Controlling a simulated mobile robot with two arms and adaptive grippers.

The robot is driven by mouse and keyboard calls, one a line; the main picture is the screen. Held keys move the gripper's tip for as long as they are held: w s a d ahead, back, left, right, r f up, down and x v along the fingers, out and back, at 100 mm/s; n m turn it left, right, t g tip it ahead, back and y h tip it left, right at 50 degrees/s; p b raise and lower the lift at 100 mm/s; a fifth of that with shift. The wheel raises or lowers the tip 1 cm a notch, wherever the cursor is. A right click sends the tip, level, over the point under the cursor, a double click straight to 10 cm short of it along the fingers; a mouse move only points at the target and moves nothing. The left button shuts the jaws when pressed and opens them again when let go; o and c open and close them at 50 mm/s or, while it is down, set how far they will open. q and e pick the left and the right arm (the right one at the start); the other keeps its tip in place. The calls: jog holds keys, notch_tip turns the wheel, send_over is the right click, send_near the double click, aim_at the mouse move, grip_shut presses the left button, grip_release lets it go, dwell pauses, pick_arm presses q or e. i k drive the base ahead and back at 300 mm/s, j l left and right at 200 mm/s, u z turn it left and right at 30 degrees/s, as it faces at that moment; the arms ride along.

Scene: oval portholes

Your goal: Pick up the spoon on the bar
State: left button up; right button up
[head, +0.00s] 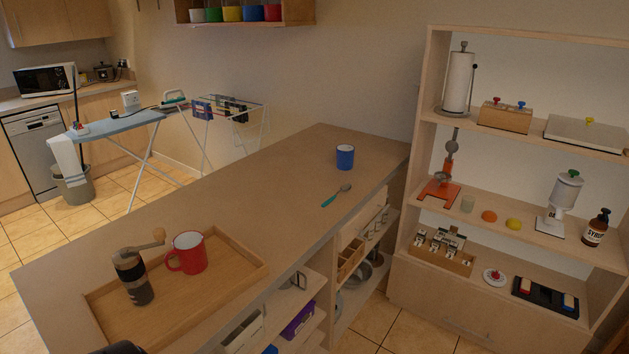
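The spoon (337,195) lies flat on the bar (290,185) in the head view, right of the middle of the picture. It has a teal handle pointing to the lower left and a greyish bowl at the upper right. It lies near the bar's right edge, with bare surface around it. A blue mug (345,157) stands on the bar a little beyond it.
A wooden tray (222,302) on the near bar holds a red mug (187,253) and a coffee grinder (133,276). Open shelves sit under the bar's right side. A tall shelf unit (408,190) stands right, with tiled floor between. The bar's middle is clear.

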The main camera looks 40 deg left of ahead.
aim_at(347, 187)
jog(key=i+u, duration=0.25)
jog(key=i, duration=0.25)
jog(key=i+u, duration=0.25)
jog(key=i, duration=0.25)
jog(key=i+l+u, duration=0.25)
jog(key=i, duration=0.25)
